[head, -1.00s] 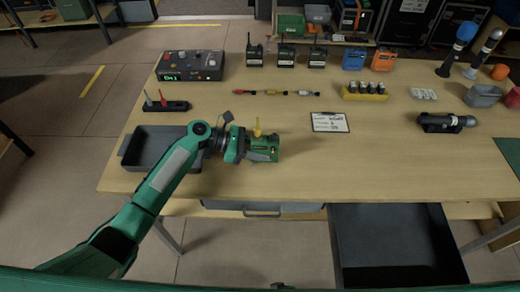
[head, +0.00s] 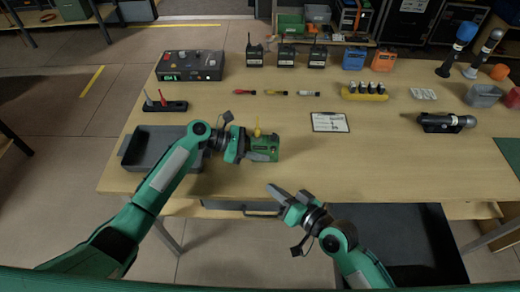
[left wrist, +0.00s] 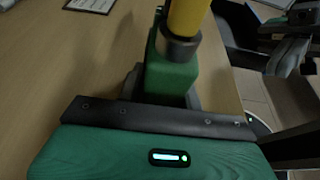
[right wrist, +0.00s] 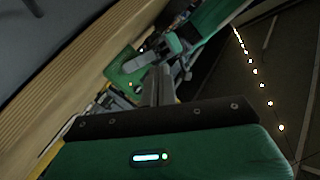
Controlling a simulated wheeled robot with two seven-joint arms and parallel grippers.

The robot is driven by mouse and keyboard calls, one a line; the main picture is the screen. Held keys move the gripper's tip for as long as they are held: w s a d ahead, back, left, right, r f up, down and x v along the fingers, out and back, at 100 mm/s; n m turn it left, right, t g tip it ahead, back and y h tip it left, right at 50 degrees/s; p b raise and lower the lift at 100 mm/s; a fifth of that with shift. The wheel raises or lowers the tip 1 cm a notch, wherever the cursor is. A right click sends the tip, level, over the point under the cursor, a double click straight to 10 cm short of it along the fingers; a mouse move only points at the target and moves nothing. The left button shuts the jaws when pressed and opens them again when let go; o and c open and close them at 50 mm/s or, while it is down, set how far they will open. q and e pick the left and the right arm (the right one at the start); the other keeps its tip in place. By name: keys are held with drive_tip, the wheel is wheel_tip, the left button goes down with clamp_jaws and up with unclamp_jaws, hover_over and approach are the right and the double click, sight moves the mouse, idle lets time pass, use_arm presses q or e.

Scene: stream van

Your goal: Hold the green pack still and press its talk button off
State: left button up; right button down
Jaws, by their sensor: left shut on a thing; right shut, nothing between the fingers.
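The green pack (head: 264,148) lies on the table's near left part, with a yellow stub (head: 257,132) standing up from it. My left gripper (head: 248,145) is shut on the pack from its left side. In the left wrist view the green pack (left wrist: 172,78) shows between the fingers, under the yellow stub (left wrist: 187,18). My right gripper (head: 276,192) is shut and empty, at the table's front edge, below and right of the pack and apart from it. The right wrist view shows the pack (right wrist: 128,68) beyond the fingertips. I cannot make out the talk button.
A grey tray (head: 135,152) stands left of the pack, partly behind my left arm. A clipboard (head: 330,122) lies to the right. A control box (head: 190,65), radios (head: 287,55) and a yellow battery holder (head: 364,94) stand farther back.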

drive_tip(key=r, duration=0.1)
approach(266, 149)
drive_tip(key=shift+s+a+x, duration=0.1)
drive_tip(key=shift+x, duration=0.65)
drive_tip(key=shift+s+a+x, duration=0.15)
drive_tip(key=shift+x, duration=0.55)
drive_tip(key=shift+s+a+x, duration=0.1)
drive_tip(key=shift+x, duration=0.65)
idle(0.3)
drive_tip(key=shift+w, duration=0.4)
drive_tip(key=shift+w, duration=0.15)
idle(0.4)
drive_tip(key=shift+s, duration=0.65)
drive_tip(key=shift+s, duration=3)
